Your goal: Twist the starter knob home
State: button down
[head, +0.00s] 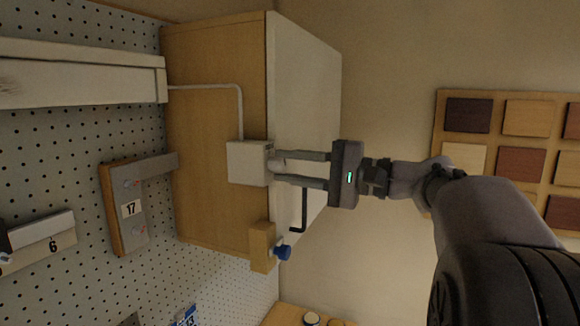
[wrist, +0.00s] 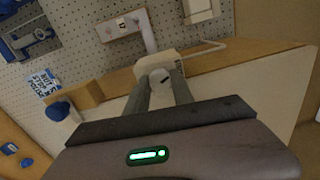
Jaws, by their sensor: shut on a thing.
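The starter knob (head: 277,162) is a small pale round knob on the face of a white box (head: 248,163) fixed to the wooden cabinet. In the wrist view the knob (wrist: 160,77) shows a dark mark on its face, between my fingertips. My gripper (head: 280,167) has its two grey fingers on either side of the knob and is shut on it. The wrist view shows the same grip (wrist: 161,88) against the white box (wrist: 157,62). The fingers hide part of the knob's sides.
A wooden block with a blue knob (head: 283,252) sits on the cabinet below the white box, near the black handle (head: 304,212). A pale conduit (head: 215,87) runs from the box to a long white housing (head: 80,80). A pegboard (head: 70,150) holds a panel marked 17 (head: 128,208).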

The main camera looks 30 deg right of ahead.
jog(key=shift+m+p, duration=0.65)
jog(key=shift+m, duration=1.65)
jog(key=c, duration=1.1)
grip_release()
jog(key=shift+d, duration=0.1)
jog(key=b+v, duration=0.3)
jog(key=v, duration=1.4)
jog(key=shift+s+b, duration=0.3)
jog(key=shift+b, duration=0.1)
jog(key=shift+f, duration=0.1)
